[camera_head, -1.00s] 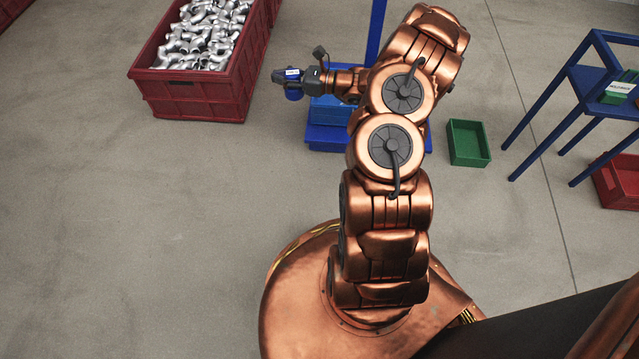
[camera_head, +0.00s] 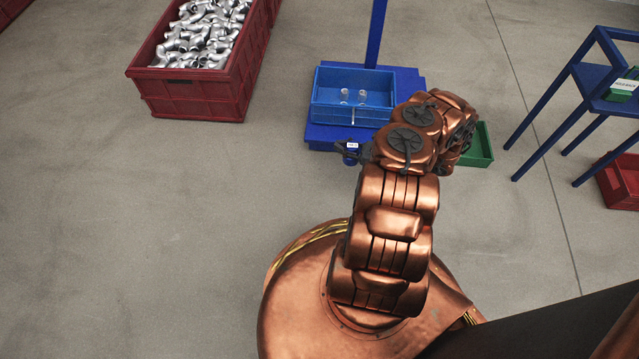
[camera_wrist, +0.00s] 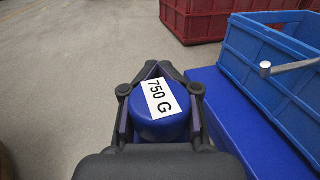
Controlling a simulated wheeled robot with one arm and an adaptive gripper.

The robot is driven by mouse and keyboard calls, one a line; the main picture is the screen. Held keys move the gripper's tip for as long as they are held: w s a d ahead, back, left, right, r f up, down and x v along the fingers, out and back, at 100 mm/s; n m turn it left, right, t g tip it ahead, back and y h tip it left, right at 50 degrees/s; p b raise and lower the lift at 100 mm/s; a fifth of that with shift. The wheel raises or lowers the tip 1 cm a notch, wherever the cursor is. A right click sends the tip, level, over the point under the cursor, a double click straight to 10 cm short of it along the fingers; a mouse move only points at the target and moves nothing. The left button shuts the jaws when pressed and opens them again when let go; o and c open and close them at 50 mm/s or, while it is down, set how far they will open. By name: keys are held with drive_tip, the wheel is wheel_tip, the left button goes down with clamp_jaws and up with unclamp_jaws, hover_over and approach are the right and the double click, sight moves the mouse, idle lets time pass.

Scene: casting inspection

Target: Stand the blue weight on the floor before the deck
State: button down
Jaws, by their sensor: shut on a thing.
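The blue weight (camera_wrist: 160,113) is a round blue block with a white "750 G" label on top. My gripper (camera_wrist: 158,90) is shut on it, with a dark finger on either side in the wrist view. In the head view the weight (camera_head: 350,159) shows small at the front left edge of the blue deck (camera_head: 325,132), and the gripper (camera_head: 354,150) is partly hidden by my arm. In the wrist view the deck (camera_wrist: 225,92) lies just to the right of the weight. I cannot tell how high the weight is above the floor.
A blue crate (camera_head: 330,113) with two small clear objects stands on the deck, below a blue post (camera_head: 377,35). A red bin (camera_head: 190,95) of metal elbow fittings stands at left. A green box (camera_head: 480,147) and blue table (camera_head: 590,75) are at right. Floor at front left is clear.

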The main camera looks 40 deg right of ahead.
drive_tip(key=s+f, duration=0.8)
drive_tip(key=shift+m+t+h, duration=0.3)
drive_tip(key=shift+h, duration=0.1)
drive_tip(key=b+x, duration=0.2)
drive_tip(key=x, duration=0.3)
drive_tip(key=f+b+x, duration=0.1)
drive_tip(key=b+x, duration=0.1)
drive_tip(key=x, duration=0.3)
drive_tip(key=a+f+b+x, duration=0.1)
drive_tip(key=b+x, duration=0.1)
drive_tip(key=x, duration=0.4)
drive_tip(key=shift+s, duration=0.25)
drive_tip(key=shift+d+f+b, duration=0.1)
drive_tip(key=shift+f+b, duration=1.1)
drive_tip(key=shift+f, duration=0.4)
drive_tip(key=shift+f, duration=0.15)
drive_tip(key=c, duration=0.9)
unclamp_jaws()
drive_tip(key=shift+o, duration=0.2)
